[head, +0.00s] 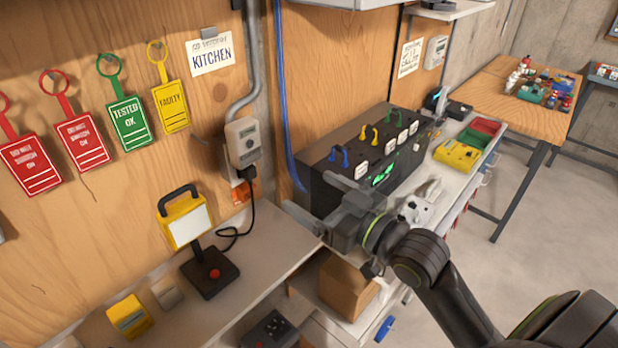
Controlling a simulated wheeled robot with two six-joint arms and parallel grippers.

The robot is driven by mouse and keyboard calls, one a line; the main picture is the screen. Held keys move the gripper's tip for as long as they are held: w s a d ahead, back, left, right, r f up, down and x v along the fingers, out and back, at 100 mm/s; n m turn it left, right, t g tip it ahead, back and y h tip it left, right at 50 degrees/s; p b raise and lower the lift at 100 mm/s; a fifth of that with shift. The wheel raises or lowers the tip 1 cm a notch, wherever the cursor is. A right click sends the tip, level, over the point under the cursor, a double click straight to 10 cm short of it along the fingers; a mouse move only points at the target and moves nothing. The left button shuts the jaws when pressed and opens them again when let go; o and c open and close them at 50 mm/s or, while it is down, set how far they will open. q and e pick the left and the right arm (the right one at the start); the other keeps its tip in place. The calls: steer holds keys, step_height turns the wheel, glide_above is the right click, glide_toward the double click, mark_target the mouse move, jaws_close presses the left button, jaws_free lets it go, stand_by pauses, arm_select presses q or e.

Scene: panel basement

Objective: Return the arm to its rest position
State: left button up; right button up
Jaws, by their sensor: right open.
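My right gripper (318,205) is grey, with its two fingers spread apart and pointing left. Nothing shows between the fingers. My right arm (420,262) comes in from the lower right and reaches over the gap between the left counter and the right bench. The gripper is in front of a dark panel box (330,170) with blue and yellow handles on top; I cannot tell whether it touches the box. My left gripper is not in the head view.
A yellow work lamp (184,222) on a dark base with a red button (214,273) stands on the left counter. A cardboard box (345,288) sits below my gripper. Red, green and yellow bins (458,155) are on the right bench. Open floor (560,215) lies at right.

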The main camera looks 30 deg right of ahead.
steer(key=s+d+f+m+g+h, duration=0.2)
steer(key=s+d+f+g+h, duration=0.15)
steer(key=f, duration=0.55)
steer(key=s+d+f+m+g+h, duration=0.1)
steer(key=s+d+f+g+h, duration=0.2)
steer(key=f, duration=0.6)
steer(key=s+f+m+g+h, duration=0.1)
steer(key=s+f+g, duration=0.2)
steer(key=s+f, duration=0.35)
steer(key=s+f+m+g+h, duration=0.1)
steer(key=s+f+g, duration=0.25)
steer(key=s, duration=0.55)
step_height(320, 180, down, 30)
steer(key=d+g+b, duration=0.2)
steer(key=d+b, duration=0.1)
steer(key=b, duration=0.3)
steer(key=s+a+f+b, duration=0.1)
steer(key=s+f+b, duration=0.1)
steer(key=s+f, duration=0.5)
steer(key=s+f+y+b, duration=0.1)
steer(key=s+f+b, duration=0.1)
steer(key=s+f, duration=0.6)
step_height(320, 180, down, 4)
steer(key=shift+a+f+g, duration=0.25)
steer(key=shift+a+g, duration=0.15)
